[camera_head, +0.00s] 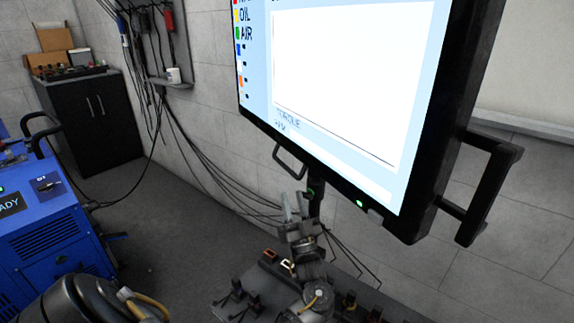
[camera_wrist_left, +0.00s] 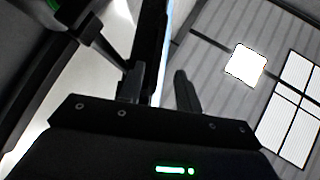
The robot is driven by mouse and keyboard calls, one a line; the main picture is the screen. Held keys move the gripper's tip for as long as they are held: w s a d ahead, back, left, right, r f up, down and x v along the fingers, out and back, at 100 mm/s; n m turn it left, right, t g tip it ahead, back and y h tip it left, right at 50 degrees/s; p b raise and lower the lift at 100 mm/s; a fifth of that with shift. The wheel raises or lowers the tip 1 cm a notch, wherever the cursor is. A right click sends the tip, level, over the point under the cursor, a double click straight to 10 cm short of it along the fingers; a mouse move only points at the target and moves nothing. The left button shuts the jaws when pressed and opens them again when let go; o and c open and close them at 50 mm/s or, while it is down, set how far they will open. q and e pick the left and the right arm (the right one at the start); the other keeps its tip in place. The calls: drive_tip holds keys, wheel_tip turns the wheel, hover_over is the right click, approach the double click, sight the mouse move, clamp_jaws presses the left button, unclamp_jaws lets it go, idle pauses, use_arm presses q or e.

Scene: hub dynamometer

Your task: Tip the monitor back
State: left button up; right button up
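The monitor (camera_head: 330,75) is a large screen in a thick black frame, showing a white plot panel with "OIL", "AIR" and "TORQUE" labels. A black side handle (camera_head: 490,190) sticks out from its right edge. A small black loop handle (camera_head: 290,162) hangs under its lower edge. My left gripper (camera_head: 295,205) is below that lower edge, fingers pointing up, just under the loop handle and apart from it in the head view. In the left wrist view its two fingers (camera_wrist_left: 158,90) are spread, and a dark edge shows beyond the gap. My right gripper is out of view.
A bench strip with clamps (camera_head: 250,300) lies below the gripper. Cables (camera_head: 215,175) hang along the wall. A blue machine (camera_head: 50,240) stands at the left and a black cabinet (camera_head: 95,120) behind it. The grey floor between is clear.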

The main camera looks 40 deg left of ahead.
sight(285, 164)
use_arm(q)
drive_tip(key=p+x, duration=0.1)
drive_tip(key=x, duration=0.9)
drive_tip(key=shift+w, duration=0.15)
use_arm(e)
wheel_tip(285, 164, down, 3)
use_arm(q)
clamp_jaws()
